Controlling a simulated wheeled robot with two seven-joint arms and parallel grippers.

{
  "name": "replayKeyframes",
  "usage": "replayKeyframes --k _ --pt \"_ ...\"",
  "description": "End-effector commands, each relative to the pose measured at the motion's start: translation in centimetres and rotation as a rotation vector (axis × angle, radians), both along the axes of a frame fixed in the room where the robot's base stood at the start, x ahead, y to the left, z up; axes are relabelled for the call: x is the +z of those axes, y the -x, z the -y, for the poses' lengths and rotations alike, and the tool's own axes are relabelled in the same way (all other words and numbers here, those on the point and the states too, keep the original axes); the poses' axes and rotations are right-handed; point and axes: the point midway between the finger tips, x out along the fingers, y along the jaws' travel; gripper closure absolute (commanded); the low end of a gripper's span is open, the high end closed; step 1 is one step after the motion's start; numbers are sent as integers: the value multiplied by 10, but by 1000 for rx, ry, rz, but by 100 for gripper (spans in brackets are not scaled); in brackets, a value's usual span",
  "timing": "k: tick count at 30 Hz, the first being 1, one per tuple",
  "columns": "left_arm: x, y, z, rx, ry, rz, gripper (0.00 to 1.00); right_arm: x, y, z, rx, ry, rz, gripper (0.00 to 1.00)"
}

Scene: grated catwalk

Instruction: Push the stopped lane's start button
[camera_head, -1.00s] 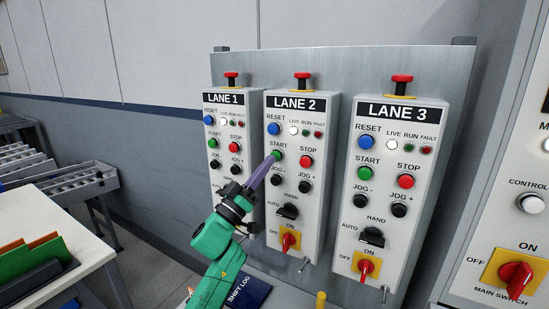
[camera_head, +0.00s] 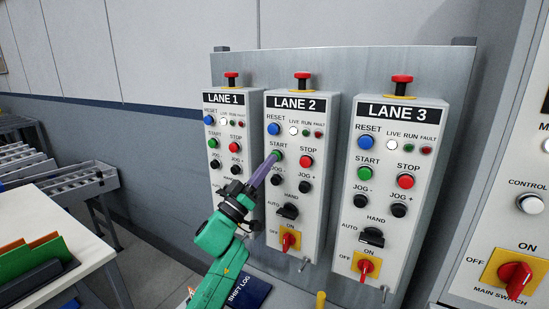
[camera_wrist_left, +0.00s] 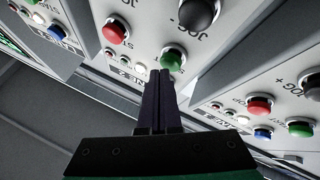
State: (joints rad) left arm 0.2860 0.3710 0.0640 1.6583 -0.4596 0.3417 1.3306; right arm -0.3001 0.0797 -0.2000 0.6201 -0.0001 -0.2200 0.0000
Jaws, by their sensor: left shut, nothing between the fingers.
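Three control boxes hang side by side, labelled LANE 1 (camera_head: 222,99), LANE 2 (camera_head: 296,103) and LANE 3 (camera_head: 401,112). Each has a green START button, a red STOP button and small LIVE, RUN and FAULT lamps. I cannot tell from the lamps which lane is stopped. My left gripper (camera_head: 274,157) is shut and empty, its purple fingers reaching to the LANE 2 green START button (camera_head: 279,154). In the left wrist view the fingertips (camera_wrist_left: 160,73) are right beside that green button (camera_wrist_left: 173,57); I cannot tell whether they touch. My right gripper is out of view.
Red mushroom buttons top the boxes; the LANE 2 one (camera_head: 302,76) is above my gripper. The LANE 2 red STOP button (camera_head: 306,162) and black JOG- knob (camera_head: 278,180) are close to the fingers. A cabinet with a main switch (camera_head: 515,278) stands at right.

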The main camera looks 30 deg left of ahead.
Motion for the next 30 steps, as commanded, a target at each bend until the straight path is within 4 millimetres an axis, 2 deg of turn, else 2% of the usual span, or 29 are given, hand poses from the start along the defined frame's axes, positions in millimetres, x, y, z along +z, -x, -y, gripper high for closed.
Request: replayKeyframes --k 30 --pt "0 -12 0 0 0 0 100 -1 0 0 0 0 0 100"
